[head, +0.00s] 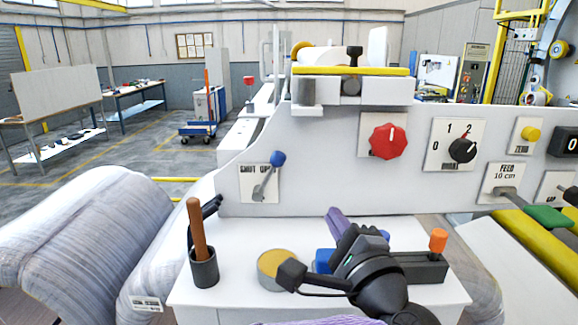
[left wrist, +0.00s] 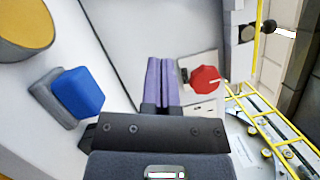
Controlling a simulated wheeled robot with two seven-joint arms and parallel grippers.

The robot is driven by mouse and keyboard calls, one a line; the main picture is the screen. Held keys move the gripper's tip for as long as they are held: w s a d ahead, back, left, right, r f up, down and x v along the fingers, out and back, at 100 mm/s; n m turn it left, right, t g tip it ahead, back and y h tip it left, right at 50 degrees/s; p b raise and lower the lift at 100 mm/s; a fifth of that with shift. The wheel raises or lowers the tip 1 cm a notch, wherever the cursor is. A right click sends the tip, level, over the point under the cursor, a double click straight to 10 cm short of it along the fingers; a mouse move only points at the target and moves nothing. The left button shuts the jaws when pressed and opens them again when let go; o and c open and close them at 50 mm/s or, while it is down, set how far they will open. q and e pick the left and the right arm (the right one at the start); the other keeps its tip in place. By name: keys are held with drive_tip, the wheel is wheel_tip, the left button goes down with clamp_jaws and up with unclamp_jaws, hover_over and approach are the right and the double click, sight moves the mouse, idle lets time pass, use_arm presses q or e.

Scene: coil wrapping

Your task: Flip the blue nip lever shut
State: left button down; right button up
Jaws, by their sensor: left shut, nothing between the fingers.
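The blue nip lever (head: 277,158) is a blue ball on a thin grey arm, mounted on a white plate (head: 247,182) lettered SHUT on its left side. The lever leans up and to the right, towards the other, partly covered word. My left gripper (head: 334,213) is below and to the right of the lever, apart from it, over the white machine ledge. Its purple fingers are together and empty, as the left wrist view (left wrist: 160,82) also shows. The lever is not visible in the left wrist view. My right gripper is not in view.
A red knob (head: 388,141) and a black dial (head: 462,150) are on the panel right of the lever. On the ledge stand a dark cup (head: 204,270) with a wooden handle, a yellow-topped tin (head: 272,262) and a blue block (head: 323,261). A wrapped roll (head: 90,228) lies left.

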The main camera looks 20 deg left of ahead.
sight(278, 160)
use_arm(q)
drive_tip(key=s+a+p+x, duration=0.1)
drive_tip(key=p+x, duration=0.4)
drive_tip(key=x, duration=0.8)
drive_tip(key=shift+s+a+r, duration=0.2)
drive_tip(key=shift+a+r, duration=0.25)
drive_tip(key=shift+a, duration=0.15)
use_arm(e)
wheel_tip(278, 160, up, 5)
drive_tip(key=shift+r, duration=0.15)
use_arm(q)
drive_tip(key=shift+s+a+r+n, duration=0.15)
drive_tip(key=shift+a+r+n, duration=0.2)
drive_tip(key=shift+n, duration=0.35)
drive_tip(key=shift+s+a+r+n+g, duration=0.2)
drive_tip(key=shift+a+r+n+g, duration=0.3)
drive_tip(key=shift+n, duration=0.4)
drive_tip(key=shift+s+a+r+n+g+h, duration=0.15)
drive_tip(key=shift+a+r+n+h, duration=0.05)
drive_tip(key=shift+a+n, duration=0.4)
drive_tip(key=shift+s+a+r+n+g+h, duration=0.2)
drive_tip(key=shift+a+n, duration=0.25)
drive_tip(key=shift+n, duration=0.25)
